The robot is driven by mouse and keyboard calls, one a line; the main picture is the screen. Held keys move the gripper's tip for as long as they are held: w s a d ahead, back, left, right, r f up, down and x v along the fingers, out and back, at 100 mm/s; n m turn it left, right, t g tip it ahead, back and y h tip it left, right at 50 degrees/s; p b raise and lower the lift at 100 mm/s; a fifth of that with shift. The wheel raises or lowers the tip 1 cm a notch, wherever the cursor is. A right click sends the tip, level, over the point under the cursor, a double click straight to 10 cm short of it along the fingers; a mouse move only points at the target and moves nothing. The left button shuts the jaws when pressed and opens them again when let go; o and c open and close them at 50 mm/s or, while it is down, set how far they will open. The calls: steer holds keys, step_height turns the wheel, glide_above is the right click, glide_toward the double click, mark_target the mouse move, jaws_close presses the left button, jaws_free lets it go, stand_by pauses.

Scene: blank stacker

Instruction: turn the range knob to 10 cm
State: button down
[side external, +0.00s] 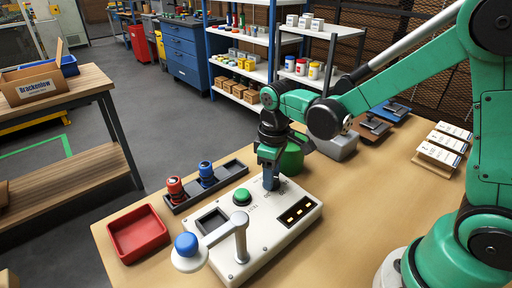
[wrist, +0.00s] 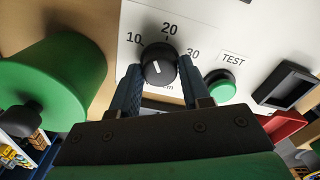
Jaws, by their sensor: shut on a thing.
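The range knob (wrist: 158,70) is a round black dial with a short white mark. In the wrist view it sits on a white panel, with 10 at its upper left, 20 above it and 30 to its right. The white mark lies left of the knob's middle; I cannot tell exactly which number it points to. My gripper (wrist: 160,68) is shut on the knob, one blue finger on each side. In the side view my gripper (side external: 268,181) reaches down to the far side of the white control box (side external: 263,238) and hides the knob.
The box also carries a green TEST button (side external: 241,197), a lit display (side external: 297,211) and a grey post with an arm. A blue ball (side external: 187,244) stands at its front left. A green cylinder (side external: 291,160) is close behind my gripper. A red tray (side external: 137,237) lies left.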

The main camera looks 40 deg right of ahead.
steer(key=n, duration=0.5)
stand_by(0.6)
steer(key=shift+c, duration=2.1)
jaws_free()
steer(key=shift+r, duration=2.85)
